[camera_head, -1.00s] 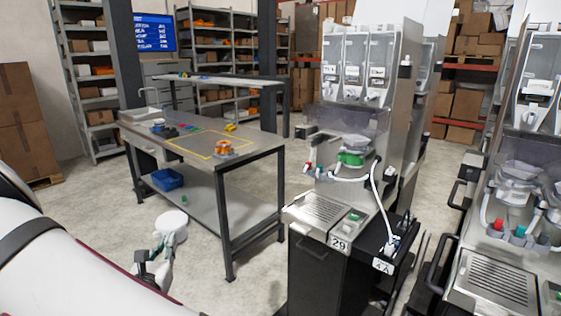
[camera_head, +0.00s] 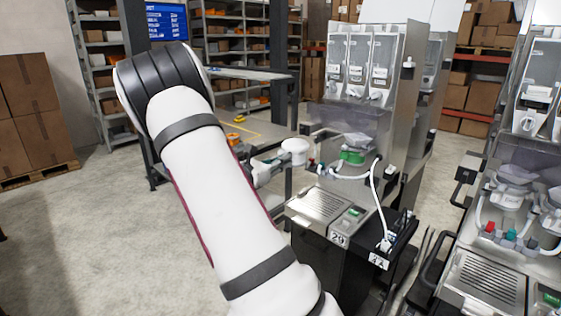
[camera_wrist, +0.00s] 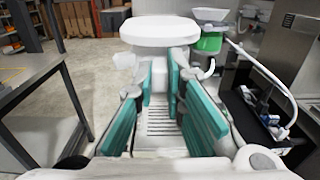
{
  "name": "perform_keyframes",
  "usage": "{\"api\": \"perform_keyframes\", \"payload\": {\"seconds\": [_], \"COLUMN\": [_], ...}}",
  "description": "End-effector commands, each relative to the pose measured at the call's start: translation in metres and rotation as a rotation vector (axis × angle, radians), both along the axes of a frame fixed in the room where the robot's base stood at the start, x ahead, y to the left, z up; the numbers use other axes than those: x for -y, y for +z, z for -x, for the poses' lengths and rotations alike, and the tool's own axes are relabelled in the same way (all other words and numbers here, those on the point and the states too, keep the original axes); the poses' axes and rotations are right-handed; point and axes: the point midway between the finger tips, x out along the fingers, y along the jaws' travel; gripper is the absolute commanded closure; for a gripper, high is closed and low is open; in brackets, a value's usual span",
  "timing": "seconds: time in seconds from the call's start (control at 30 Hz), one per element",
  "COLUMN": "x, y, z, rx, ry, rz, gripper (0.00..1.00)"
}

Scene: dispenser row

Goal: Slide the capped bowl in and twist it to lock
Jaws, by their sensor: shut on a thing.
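My gripper (camera_wrist: 160,82) is shut on the capped bowl (camera_wrist: 160,30), a white round piece with a flat cap. It holds the bowl level, cap up, by a part below the cap, between the teal finger pads. In the head view the bowl (camera_head: 294,146) is in the air, left of the dispenser station (camera_head: 395,100) marked 29, with my gripper (camera_head: 272,163) at its left. A green part (camera_head: 353,157) under a clear funnel is fitted on the station. In the wrist view this green part (camera_wrist: 209,42) is right of the bowl, apart from it. The bowl's underside is hidden.
A slotted drip tray (camera_head: 318,203) lies at the station's front. A white hose (camera_head: 372,195) loops down to a black side shelf (camera_head: 395,240). The work table (camera_wrist: 35,85) is at the left in the wrist view. Another dispenser (camera_head: 510,180) stands at the right.

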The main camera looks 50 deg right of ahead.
Motion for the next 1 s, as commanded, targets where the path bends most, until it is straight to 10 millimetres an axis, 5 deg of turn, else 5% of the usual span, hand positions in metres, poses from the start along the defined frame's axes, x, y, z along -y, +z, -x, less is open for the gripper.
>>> {"api": "perform_keyframes", "payload": {"seconds": [1.0], "x": [0.081], "y": [-0.001], "z": [0.008], "rx": [0.000], "ry": [0.001], "rz": [0.001], "gripper": [1.00]}}
